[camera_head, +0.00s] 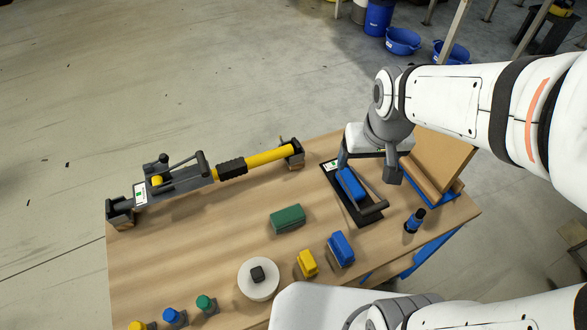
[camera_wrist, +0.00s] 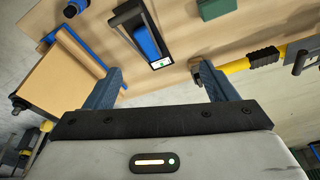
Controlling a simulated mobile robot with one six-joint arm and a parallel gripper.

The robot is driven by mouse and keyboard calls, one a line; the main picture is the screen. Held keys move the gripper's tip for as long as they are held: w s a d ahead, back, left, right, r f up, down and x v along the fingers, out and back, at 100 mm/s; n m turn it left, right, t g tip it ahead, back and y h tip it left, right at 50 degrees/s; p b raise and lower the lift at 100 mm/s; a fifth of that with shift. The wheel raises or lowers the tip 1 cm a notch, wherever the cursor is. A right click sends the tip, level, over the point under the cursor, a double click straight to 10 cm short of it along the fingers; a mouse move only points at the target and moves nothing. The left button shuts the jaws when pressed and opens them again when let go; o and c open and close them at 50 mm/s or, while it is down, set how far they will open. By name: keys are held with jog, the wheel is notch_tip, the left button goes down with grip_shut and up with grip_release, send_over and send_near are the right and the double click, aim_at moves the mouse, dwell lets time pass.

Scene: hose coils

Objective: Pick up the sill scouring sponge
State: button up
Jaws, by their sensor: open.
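I cannot tell for sure which block is the sill scouring sponge. A blue block (camera_head: 350,184) lies in a black tray with a handle (camera_head: 366,217); it also shows in the wrist view (camera_wrist: 147,42). A green block (camera_head: 287,218) lies on the table left of the tray, partly showing at the top of the wrist view (camera_wrist: 215,9). A yellow block (camera_head: 307,263) and another blue block (camera_head: 341,249) stand near the table's front. My gripper (camera_head: 368,168) is open and empty above the tray's far end. Its spread fingers show in the wrist view (camera_wrist: 157,73).
A yellow and black tool (camera_head: 232,168) spans the back left of the wooden table (camera_head: 180,245). A white disc (camera_head: 258,282) and several small coloured knobs stand at the front. A dark bottle (camera_head: 414,221) and a tilted wooden board (camera_head: 440,155) are at right.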

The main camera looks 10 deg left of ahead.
jog(key=o, duration=0.4)
jog(key=w+a+f, duration=0.1)
jog(key=a+f, duration=0.2)
jog(key=w+a+f+n+g, duration=0.1)
jog(key=a+f, duration=0.2)
jog(key=f, duration=0.1)
jog(key=a+f+n, duration=0.1)
jog(key=a+f, duration=0.2)
jog(key=f, duration=0.1)
jog(key=shift+w+g+b, duration=0.3)
jog(key=shift+w, duration=0.1)
jog(key=n+g, duration=0.1)
jog(key=n, duration=0.1)
send_over(288, 215)
jog(key=shift+h, duration=0.3)
notch_tip(288, 215, down, 11)
jog(key=shift+f, duration=0.15)
notch_tip(288, 215, down, 8)
jog(key=b, duration=0.5)
jog(key=shift+f, duration=0.15)
